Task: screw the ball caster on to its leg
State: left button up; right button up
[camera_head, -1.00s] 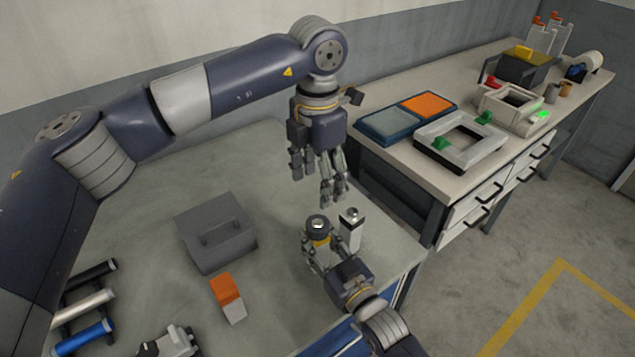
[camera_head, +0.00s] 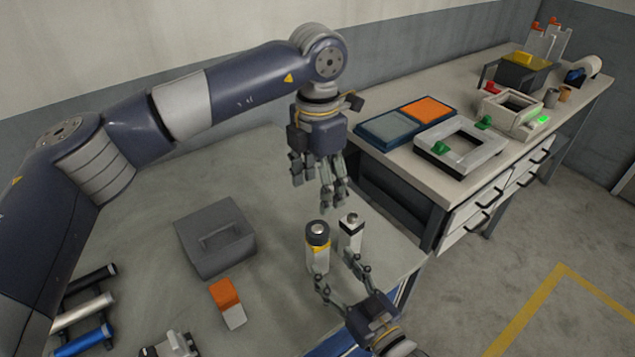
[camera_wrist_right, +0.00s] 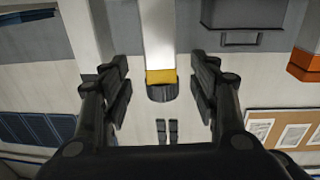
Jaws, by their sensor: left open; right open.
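A pale leg with a yellow band (camera_head: 318,257) stands upright near the table's right edge. A black ball caster (camera_head: 317,232) with a silver ball sits on its top; how tightly it is seated I cannot tell. In the right wrist view the leg (camera_wrist_right: 157,38), yellow band and dark caster (camera_wrist_right: 161,92) appear between my fingers, apart from both. My right gripper (camera_head: 344,277) is open and empty, in front of the leg on its lower right side. My left gripper (camera_head: 317,190) is open and empty, pointing down above the caster with a gap between.
A second pale leg with a dark top and silver ball (camera_head: 351,232) stands close right of the first. A grey box with a handle (camera_head: 215,238) and an orange and white block (camera_head: 228,303) lie to the left. A workbench (camera_head: 440,200) stands beyond.

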jog(key=shift+v, duration=2.2)
